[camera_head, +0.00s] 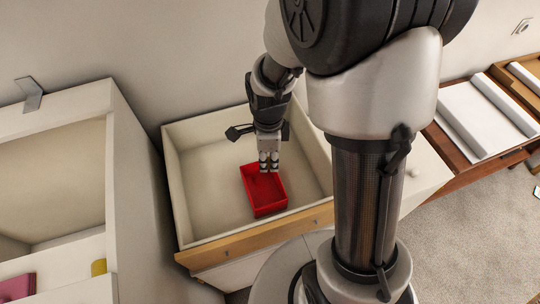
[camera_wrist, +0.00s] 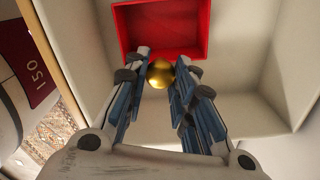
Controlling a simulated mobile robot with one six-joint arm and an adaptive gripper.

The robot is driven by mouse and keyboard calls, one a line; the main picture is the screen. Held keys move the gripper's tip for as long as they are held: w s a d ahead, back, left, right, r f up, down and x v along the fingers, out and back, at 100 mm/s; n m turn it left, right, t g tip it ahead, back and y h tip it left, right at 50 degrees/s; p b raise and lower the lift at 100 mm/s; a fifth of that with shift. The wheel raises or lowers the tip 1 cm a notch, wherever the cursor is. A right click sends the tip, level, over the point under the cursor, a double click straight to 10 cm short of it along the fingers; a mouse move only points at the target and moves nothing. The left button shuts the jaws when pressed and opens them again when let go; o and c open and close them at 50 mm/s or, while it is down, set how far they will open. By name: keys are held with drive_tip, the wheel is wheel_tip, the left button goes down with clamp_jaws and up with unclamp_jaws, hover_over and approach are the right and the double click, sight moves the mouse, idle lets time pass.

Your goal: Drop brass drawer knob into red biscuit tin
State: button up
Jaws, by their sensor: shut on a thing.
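The brass drawer knob (camera_wrist: 161,73) is a round, shiny gold ball in the wrist view. My gripper (camera_wrist: 162,78) is shut on it, with the knob between its two fingertips. The red biscuit tin (camera_head: 264,203) is an open rectangular box standing in the drawer; its red wall also shows in the wrist view (camera_wrist: 124,30). In the head view my gripper (camera_head: 269,170) points down at the far end of the tin. The knob cannot be made out in the head view. How high it is above the tin is hard to tell.
The tin stands inside a pulled-out cream drawer (camera_head: 205,229) with a wooden front edge, and its walls surround my gripper. A white open cabinet (camera_head: 130,180) stands on the left, with pink and yellow things low inside. White boards (camera_head: 478,118) lie on a wooden surface at right.

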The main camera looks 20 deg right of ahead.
sight(269, 159)
wheel_tip(269, 159, down, 6)
drive_tip(key=b, duration=0.4)
drive_tip(key=shift+r, duration=0.25)
drive_tip(key=o, duration=0.9)
wheel_tip(269, 159, up, 11)
drive_tip(key=shift+r, duration=0.55)
